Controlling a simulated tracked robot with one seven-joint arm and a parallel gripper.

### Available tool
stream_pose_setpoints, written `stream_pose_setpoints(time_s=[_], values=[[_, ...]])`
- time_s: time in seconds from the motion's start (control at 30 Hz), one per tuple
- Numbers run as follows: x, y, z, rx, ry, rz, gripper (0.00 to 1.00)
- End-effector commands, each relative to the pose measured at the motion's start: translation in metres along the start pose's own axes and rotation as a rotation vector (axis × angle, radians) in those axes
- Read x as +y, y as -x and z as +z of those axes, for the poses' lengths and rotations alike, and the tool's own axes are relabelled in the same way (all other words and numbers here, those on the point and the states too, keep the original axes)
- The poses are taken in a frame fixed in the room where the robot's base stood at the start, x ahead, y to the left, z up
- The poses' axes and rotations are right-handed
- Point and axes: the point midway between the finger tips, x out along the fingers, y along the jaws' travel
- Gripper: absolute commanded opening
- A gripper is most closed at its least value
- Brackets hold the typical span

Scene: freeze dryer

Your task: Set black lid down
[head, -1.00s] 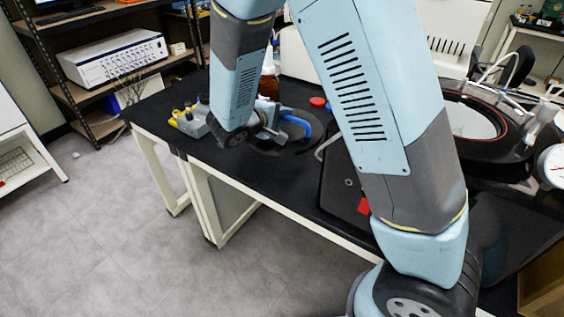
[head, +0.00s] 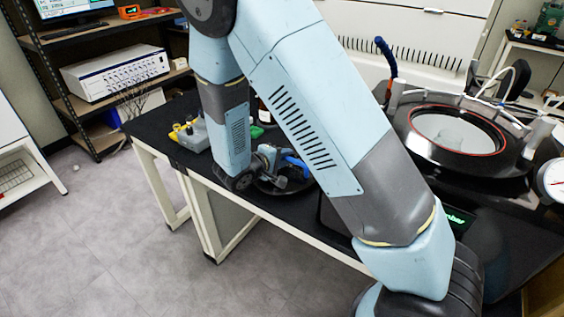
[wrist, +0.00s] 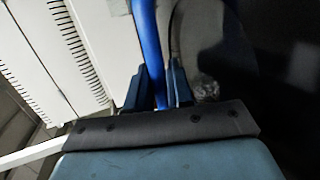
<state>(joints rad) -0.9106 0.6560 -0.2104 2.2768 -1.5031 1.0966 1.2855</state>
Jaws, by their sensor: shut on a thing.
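The black lid (head: 290,187) is a dark round disc with a blue handle (head: 297,163), low over the left part of the black bench. My gripper (head: 279,160) is shut on the blue handle. In the wrist view the blue handle (wrist: 150,45) runs between the two fingers of my gripper (wrist: 157,88), with a dark, rounded surface (wrist: 210,45) beside it. My arm hides part of the lid, and I cannot tell whether the lid touches the bench. The freeze dryer chamber (head: 455,130), with a red ring, is uncovered at the right.
A dial gauge (head: 553,181) is at the far right.

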Motion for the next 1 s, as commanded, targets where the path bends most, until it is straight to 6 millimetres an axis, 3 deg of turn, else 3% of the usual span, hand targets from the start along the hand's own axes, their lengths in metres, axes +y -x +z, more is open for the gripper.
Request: stream_pose_setpoints(time_s=[0.17,0.5,0.53,0.7,0.8,1.0], values=[[-0.016,-0.006,-0.001,-0.001,0.000,0.002,0.00],[-0.018,-0.007,-0.001,-0.001,-0.001,0.001,0.00],[-0.018,-0.007,0.000,-0.001,-0.001,0.000,0.23],[-0.018,-0.007,0.000,-0.001,-0.001,0.000,0.39],[-0.018,-0.007,0.000,-0.001,-0.001,0.000,0.47],[-0.018,-0.007,0.000,-0.001,-0.001,0.000,0.47]])
